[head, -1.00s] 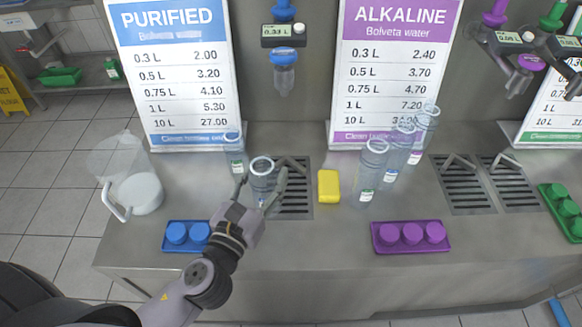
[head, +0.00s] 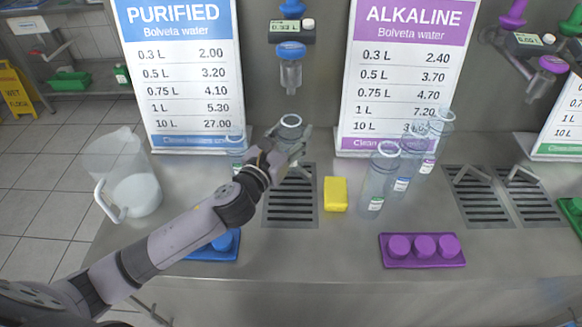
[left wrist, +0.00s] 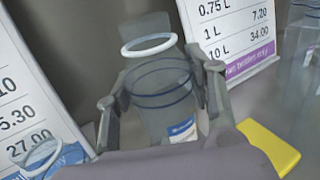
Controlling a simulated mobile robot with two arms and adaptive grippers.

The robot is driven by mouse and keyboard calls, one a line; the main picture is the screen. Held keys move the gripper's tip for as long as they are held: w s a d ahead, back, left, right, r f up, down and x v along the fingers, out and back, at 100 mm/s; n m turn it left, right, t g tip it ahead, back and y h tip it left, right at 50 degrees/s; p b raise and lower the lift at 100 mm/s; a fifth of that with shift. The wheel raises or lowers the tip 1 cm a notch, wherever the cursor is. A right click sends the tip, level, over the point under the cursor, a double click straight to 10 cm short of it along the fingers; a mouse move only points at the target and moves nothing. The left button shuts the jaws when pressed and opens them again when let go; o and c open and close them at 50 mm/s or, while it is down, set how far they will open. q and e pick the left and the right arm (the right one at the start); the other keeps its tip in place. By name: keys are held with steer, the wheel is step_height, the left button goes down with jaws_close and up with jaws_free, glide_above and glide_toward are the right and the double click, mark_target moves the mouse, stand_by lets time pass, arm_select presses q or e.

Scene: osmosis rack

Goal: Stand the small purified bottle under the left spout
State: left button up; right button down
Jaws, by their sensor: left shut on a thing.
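The small clear purified bottle (head: 290,131) is in my left gripper (head: 284,152), held close to upright at the back of the left drain grate (head: 292,207). Its open ringed mouth is just below the left spout (head: 291,72). In the left wrist view the bottle (left wrist: 165,100) with a blue-and-white label is between the two fingers (left wrist: 160,108), which are shut on it. Its base is hidden by the gripper in the head view, so I cannot tell whether it touches the grate. My right gripper is not in view.
Another clear bottle (head: 235,146) stands left of my gripper, partly hidden. A yellow block (head: 335,194) lies right of the grate. Several clear bottles (head: 378,182) stand farther right. A jug (head: 128,182) is at left; cap trays, blue (head: 229,250) and purple (head: 423,260), are in front.

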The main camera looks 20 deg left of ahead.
arm_select(q)
step_height(320, 180, down, 7)
steer(key=shift+r+b, duration=0.2)
steer(key=shift+b, duration=0.55)
steer(key=shift+f, duration=0.1)
steer(key=o, duration=0.8)
steer(key=shift+o, duration=0.2)
steer(key=shift+s, duration=0.15)
steer(key=s+a+b, duration=0.2)
steer(key=s, duration=0.9)
steer(key=shift+s+a, duration=0.15)
steer(key=shift+s, duration=0.1)
